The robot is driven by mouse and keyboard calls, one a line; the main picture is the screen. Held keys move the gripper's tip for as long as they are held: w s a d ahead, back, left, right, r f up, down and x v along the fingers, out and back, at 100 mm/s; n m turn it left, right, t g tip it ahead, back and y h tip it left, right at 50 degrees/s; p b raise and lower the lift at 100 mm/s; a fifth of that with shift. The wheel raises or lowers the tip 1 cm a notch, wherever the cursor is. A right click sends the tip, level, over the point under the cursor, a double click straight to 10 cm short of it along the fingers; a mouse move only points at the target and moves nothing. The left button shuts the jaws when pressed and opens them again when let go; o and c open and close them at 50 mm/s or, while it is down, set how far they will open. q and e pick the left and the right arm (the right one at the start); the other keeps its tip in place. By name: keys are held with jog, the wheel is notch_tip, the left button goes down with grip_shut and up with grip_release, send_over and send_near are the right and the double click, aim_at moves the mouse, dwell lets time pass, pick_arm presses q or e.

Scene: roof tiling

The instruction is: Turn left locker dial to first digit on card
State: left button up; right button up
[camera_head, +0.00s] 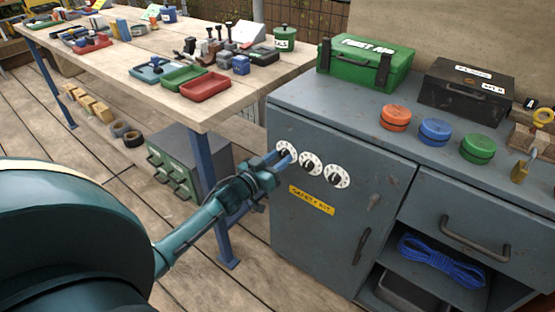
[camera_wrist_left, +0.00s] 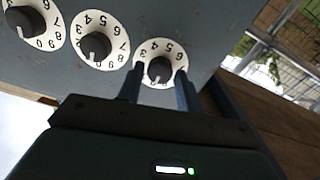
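The left dial (camera_head: 285,147) is a dark knob on a white numbered disc, at the left of a row of three on the grey locker door (camera_head: 330,230). My left gripper (camera_head: 279,159) is at this dial. In the left wrist view the picture is turned over, and the left dial (camera_wrist_left: 160,69) is rightmost. There the left gripper's fingers (camera_wrist_left: 160,82) stand apart on either side of the knob, with small gaps seeming to show. The knob's white mark points down in that view; its digit is unclear. No readable digit card is in view. My right gripper is out of view.
The middle dial (camera_head: 311,163) and right dial (camera_head: 337,176) are close beside, above a yellow label (camera_head: 312,200). A wooden table (camera_head: 150,60) with trays and tools stands at the left. A green first-aid box (camera_head: 365,64) and colored round tins are on the locker top.

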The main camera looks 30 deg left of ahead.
pick_arm(q)
jog(key=c, duration=0.6)
jog(key=m+p, duration=0.1)
jog(key=m, duration=0.4)
jog(key=shift+m, duration=0.3)
jog(key=m, duration=0.4)
jog(key=shift+m+y, duration=0.3)
jog(key=shift+m, duration=1.8)
